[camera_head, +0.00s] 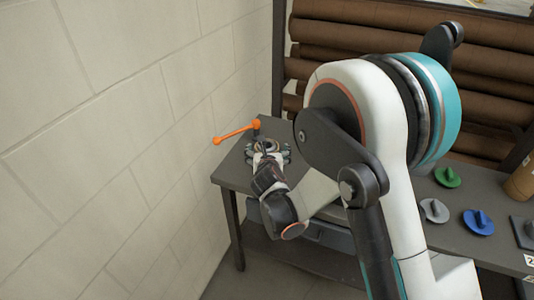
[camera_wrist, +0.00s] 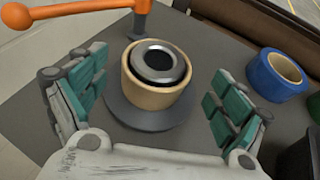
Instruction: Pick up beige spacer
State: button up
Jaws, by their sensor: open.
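The beige spacer (camera_wrist: 150,95) is a thick ring in the middle of the wrist view. It sits around a dark and silver metal core, above a dark round base (camera_wrist: 125,113). My gripper (camera_wrist: 158,78) is open, with one teal-padded finger to the left of the spacer and one to the right. Gaps show between the pads and the ring, so the fingers appear apart from it. In the head view my gripper (camera_head: 267,153) is over the far left part of the table, and the spacer is small and mostly hidden there.
An orange lever (camera_head: 237,133) stands close behind the spacer; it also shows in the wrist view (camera_wrist: 65,12). A blue ring (camera_wrist: 277,74) lies to the right. Green (camera_head: 447,177), grey (camera_head: 434,210) and blue (camera_head: 478,222) discs lie on the table's right. A block wall (camera_head: 110,130) is at left.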

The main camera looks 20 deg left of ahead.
aim_at(267, 147)
jog(key=b+x, duration=0.2)
jog(key=x, duration=0.3)
jog(key=shift+a+f, duration=0.15)
jog(key=shift+f, duration=0.05)
jog(key=shift+r, duration=0.1)
jog(key=shift+c, duration=0.2)
jog(key=c, duration=1.1)
